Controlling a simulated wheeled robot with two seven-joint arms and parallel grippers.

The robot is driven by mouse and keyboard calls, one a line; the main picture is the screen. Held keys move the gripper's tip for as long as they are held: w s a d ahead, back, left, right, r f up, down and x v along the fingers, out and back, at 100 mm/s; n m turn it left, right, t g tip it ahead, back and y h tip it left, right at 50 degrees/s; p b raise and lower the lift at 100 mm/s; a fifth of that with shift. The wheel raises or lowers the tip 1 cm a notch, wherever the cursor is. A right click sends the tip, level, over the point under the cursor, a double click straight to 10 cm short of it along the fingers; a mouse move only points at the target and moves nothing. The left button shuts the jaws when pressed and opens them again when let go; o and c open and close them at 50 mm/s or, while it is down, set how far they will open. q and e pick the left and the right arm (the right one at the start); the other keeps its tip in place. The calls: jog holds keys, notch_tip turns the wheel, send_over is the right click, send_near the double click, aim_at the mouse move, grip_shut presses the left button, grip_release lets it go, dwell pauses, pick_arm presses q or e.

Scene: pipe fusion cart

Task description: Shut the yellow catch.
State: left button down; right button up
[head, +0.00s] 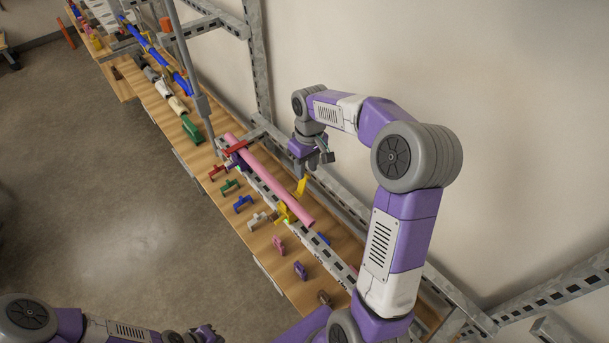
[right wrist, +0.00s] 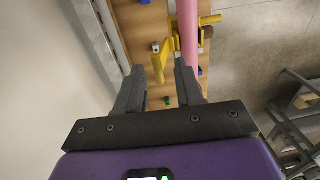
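The yellow catch (head: 284,213) sits on the grey rail around or beside the pink pipe (head: 270,181). Its yellow flap (head: 301,187) stands up on the wall side of the pipe, so the catch looks open. In the right wrist view the flap (right wrist: 161,62) shows just beyond and between my fingertips, left of the pipe (right wrist: 188,35). My right gripper (head: 320,160) is open and empty, above the rail on the wall side; I cannot tell whether a finger touches the flap. My left gripper (head: 205,334) is low at the bottom edge, its fingers too small to read.
A red catch (head: 235,148) lies across the pipe farther along. Several small coloured clamps, such as a blue one (head: 243,203), stand on the wooden shelf (head: 262,240). A grey upright post (head: 190,70) rises beyond. The wall is close behind my right arm.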

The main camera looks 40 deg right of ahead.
aim_at(302, 183)
jog(key=shift+w+a+f, duration=0.1)
jog(key=shift+a+f, duration=0.05)
jog(key=shift+f, duration=1.8)
grip_shut()
